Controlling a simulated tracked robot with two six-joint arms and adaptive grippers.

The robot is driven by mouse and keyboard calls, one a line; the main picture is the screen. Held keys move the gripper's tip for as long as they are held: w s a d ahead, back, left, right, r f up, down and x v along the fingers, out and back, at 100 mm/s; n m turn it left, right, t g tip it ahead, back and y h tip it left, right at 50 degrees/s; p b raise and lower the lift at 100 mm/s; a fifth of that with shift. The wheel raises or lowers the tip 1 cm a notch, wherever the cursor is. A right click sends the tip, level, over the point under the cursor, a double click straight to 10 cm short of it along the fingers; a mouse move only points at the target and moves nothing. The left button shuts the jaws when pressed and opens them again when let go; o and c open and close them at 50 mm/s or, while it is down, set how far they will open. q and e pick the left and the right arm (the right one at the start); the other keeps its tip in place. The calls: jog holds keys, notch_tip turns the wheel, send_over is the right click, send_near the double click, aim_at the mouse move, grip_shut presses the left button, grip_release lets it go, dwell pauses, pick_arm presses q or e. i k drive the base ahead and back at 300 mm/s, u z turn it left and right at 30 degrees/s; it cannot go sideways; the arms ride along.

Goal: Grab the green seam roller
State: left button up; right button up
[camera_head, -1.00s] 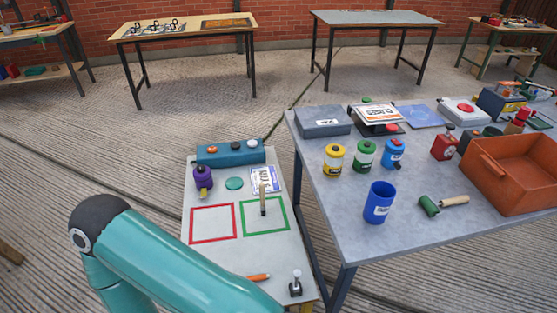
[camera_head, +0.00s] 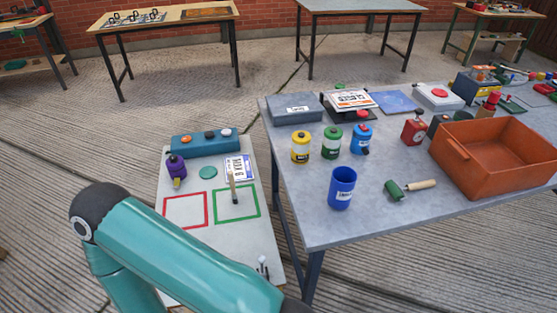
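The green seam roller (camera_head: 396,192) lies on the grey table, its green head to the left and its light wooden handle pointing right. It is between the blue cup and the orange bin, apart from both. A teal arm of mine crosses the lower left of the view, with its far end running out at the bottom edge. Neither gripper shows in the view.
A blue cup (camera_head: 342,188) stands left of the roller, and an orange bin (camera_head: 502,185) stands to its right. Yellow (camera_head: 300,146), green (camera_head: 332,143) and blue (camera_head: 362,139) containers stand behind. The grey table's (camera_head: 370,222) front is clear. A lower board (camera_head: 222,233) has red and green squares.

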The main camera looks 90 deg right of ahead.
aim_at(392, 186)
jog(key=z, duration=0.35)
jog(key=k, duration=2.85)
jog(key=z, duration=1.05)
jog(key=i, duration=1)
